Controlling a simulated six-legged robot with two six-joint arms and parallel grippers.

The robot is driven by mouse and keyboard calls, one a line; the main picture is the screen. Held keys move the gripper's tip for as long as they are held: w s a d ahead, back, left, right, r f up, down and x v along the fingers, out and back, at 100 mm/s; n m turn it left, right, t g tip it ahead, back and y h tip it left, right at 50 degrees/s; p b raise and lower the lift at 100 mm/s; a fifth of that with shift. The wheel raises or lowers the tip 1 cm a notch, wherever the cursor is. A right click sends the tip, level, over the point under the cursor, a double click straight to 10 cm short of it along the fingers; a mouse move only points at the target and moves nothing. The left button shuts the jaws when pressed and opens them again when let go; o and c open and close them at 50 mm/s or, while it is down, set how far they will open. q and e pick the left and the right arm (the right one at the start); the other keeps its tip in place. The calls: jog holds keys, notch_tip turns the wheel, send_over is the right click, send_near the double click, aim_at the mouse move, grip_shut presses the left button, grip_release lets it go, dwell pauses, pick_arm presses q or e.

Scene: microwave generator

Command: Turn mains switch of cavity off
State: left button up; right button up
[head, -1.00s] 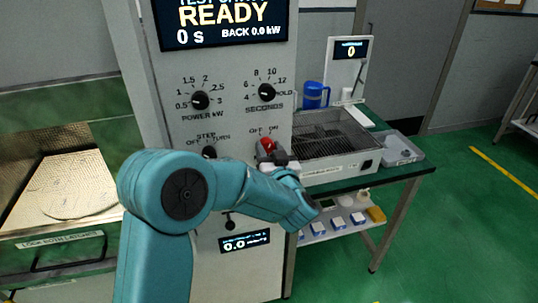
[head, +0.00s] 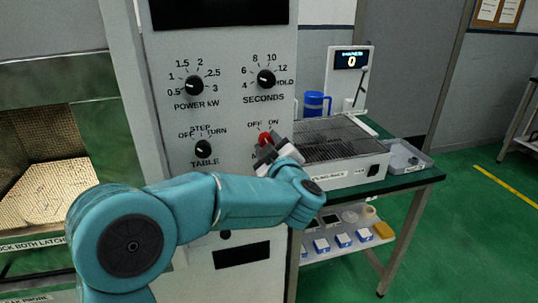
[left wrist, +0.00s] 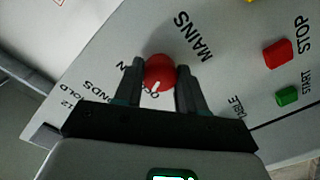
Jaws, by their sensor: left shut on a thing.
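The red mains knob (head: 265,138) is on the grey panel, below the OFF and ON lettering. In the left wrist view the red knob (left wrist: 160,70) sits between both fingers, and its white mark points at the partly hidden OFF lettering. My left gripper (left wrist: 160,66) is shut on the knob; in the head view the gripper (head: 267,150) partly covers it from below. The upper screen (head: 220,12) and the lower display (head: 241,255) are dark. The cavity (head: 45,160) is at the left. My right gripper is not in view.
The POWER (head: 194,86), SECONDS (head: 266,79) and TABLE (head: 203,149) knobs are on the same panel. Red STOP (left wrist: 277,53) and green START (left wrist: 287,96) buttons show in the wrist view. A bench with a wire-topped box (head: 340,140) stands at the right.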

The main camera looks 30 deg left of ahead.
pick_arm(q)
jog(key=shift+n+b, duration=0.4)
jog(key=shift+n, duration=0.1)
jog(key=o, duration=1.1)
jog(key=b+v, duration=0.1)
jog(key=v, duration=1.5)
jog(key=shift+s+d, duration=0.1)
jog(key=shift+d, duration=0.1)
